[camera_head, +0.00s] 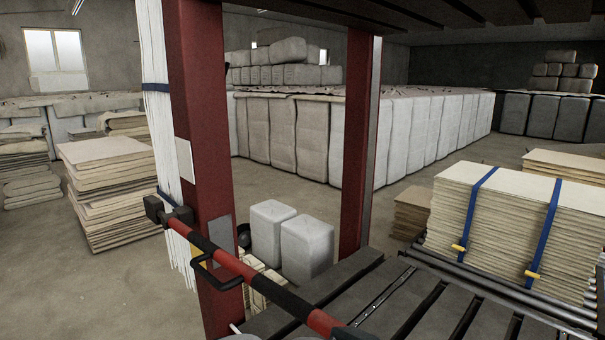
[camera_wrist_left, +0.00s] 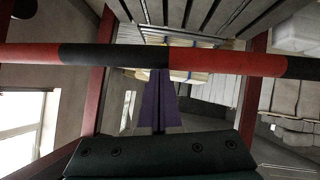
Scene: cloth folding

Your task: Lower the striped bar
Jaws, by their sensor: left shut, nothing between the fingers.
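The striped bar (camera_head: 231,265) is red and black. In the head view it runs from a dark bracket (camera_head: 168,214) at the left red post down to the lower right, in front of the slatted platform. A black loop handle (camera_head: 216,279) sits on its near side. In the left wrist view the bar (camera_wrist_left: 225,62) crosses the whole picture. My left gripper (camera_wrist_left: 158,78) is shut and empty, its fingers pointing at the bar's black section. Whether the tips touch the bar or lie behind it, I cannot tell. My right gripper is not in view.
Red posts (camera_head: 202,120) and (camera_head: 358,140) frame the dark slatted platform (camera_head: 330,285). A strapped sheet stack (camera_head: 505,215) stands at the right, another stack (camera_head: 108,185) at the left. Two pale bales (camera_head: 305,248) stand behind the bar. The floor at the left front is clear.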

